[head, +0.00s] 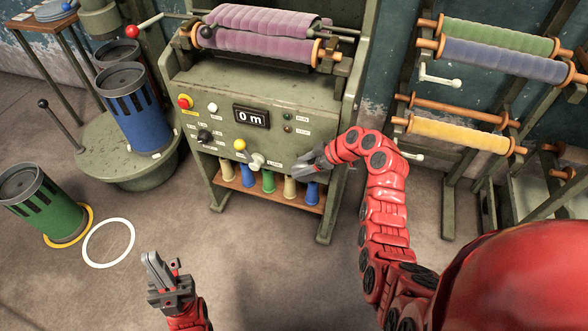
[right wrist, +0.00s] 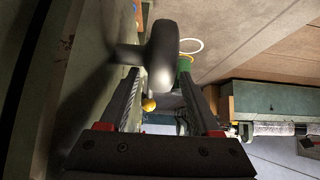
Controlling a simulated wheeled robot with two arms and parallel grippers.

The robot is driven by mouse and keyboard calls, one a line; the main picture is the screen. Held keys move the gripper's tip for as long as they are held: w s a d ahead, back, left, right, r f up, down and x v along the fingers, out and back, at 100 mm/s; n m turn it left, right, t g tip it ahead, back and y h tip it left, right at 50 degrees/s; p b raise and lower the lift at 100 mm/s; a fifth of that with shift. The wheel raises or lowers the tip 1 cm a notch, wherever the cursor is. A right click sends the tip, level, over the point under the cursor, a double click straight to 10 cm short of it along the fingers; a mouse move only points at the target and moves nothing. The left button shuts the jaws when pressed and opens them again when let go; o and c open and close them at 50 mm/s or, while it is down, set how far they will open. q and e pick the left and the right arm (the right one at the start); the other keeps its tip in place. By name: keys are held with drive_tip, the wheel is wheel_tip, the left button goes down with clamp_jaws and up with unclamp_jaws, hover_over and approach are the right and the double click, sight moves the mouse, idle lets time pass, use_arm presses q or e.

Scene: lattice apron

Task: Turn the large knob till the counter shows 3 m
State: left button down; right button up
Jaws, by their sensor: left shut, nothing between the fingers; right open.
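The machine's counter (head: 251,117) reads "0 m". Below it on the green panel, a pale knob (head: 257,160) sticks out, right of a yellow button (head: 240,145). A smaller black knob (head: 205,136) is further left. My right gripper (head: 305,163) is open, just right of the pale knob. In the right wrist view the knob (right wrist: 161,55), on its short stem, looms large around the gap at the fingertips; I cannot tell if they touch it. The yellow button (right wrist: 148,104) shows behind. My left gripper (head: 152,262) is shut and empty, low over the floor.
A red button (head: 185,102) and a white button (head: 212,107) are on the panel. Several coloured spools stand on a shelf (head: 272,196) below. Blue (head: 137,108) and green (head: 45,204) canisters stand left. A roll rack (head: 505,62) stands right.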

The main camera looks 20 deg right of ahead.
sight(294, 169)
drive_tip(key=shift+x, duration=1.95)
clamp_jaws()
